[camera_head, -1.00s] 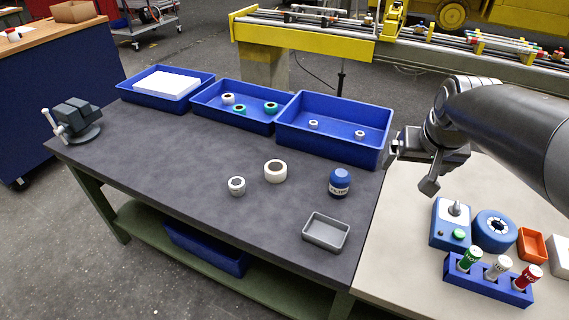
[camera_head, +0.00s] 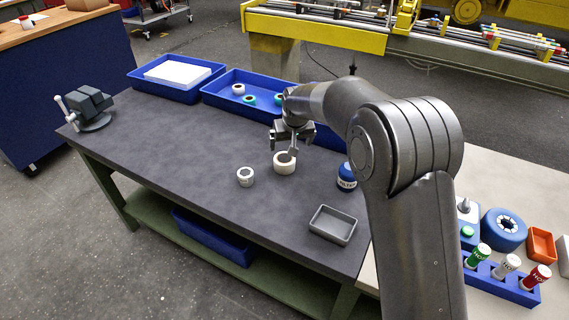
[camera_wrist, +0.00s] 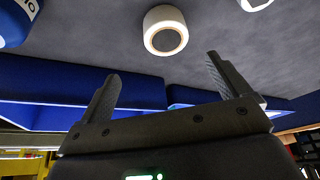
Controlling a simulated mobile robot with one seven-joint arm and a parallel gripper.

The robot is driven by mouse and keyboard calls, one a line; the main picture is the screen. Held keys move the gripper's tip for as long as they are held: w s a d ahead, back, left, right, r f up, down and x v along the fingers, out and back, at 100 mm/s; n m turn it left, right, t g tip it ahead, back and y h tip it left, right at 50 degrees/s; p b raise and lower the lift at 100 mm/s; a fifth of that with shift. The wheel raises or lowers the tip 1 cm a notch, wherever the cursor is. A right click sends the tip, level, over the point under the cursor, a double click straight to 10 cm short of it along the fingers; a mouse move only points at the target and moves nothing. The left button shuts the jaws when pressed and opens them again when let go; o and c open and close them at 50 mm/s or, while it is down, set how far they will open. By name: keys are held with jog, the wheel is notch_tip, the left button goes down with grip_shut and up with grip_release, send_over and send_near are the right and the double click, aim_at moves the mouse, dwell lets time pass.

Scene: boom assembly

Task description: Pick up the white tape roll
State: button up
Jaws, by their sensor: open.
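The white tape roll (camera_head: 285,168) lies flat on the dark table top, near its middle. It also shows in the wrist view (camera_wrist: 163,17), above and beyond the fingertips, with a dark centre. My gripper (camera_head: 284,145) is above and just behind the roll in the head view. In the wrist view my gripper (camera_wrist: 162,72) is open, with nothing between its two fingers. The fingers appear apart from the roll. A smaller white ring-shaped piece (camera_head: 245,182) lies to the left of the roll, and part of it shows at the wrist view's top edge.
A blue labelled container (camera_head: 346,178) stands right of the roll, partly behind my arm. A grey tray (camera_head: 332,226) is at the front right. Blue bins (camera_head: 176,92) line the back edge. A vise (camera_head: 92,108) is at the left.

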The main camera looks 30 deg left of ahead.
send_over(284, 158)
jog(key=s+d, duration=0.2)
jog(key=f, duration=0.5)
jog(key=shift+w+a+f, duration=0.1)
jog(key=shift+w+a, duration=0.05)
jog(key=shift+w, duration=0.1)
jog(key=shift+x, duration=3.05)
jog(key=shift+s, duration=0.2)
jog(key=c, duration=1.2)
jog(key=shift+o, duration=0.2)
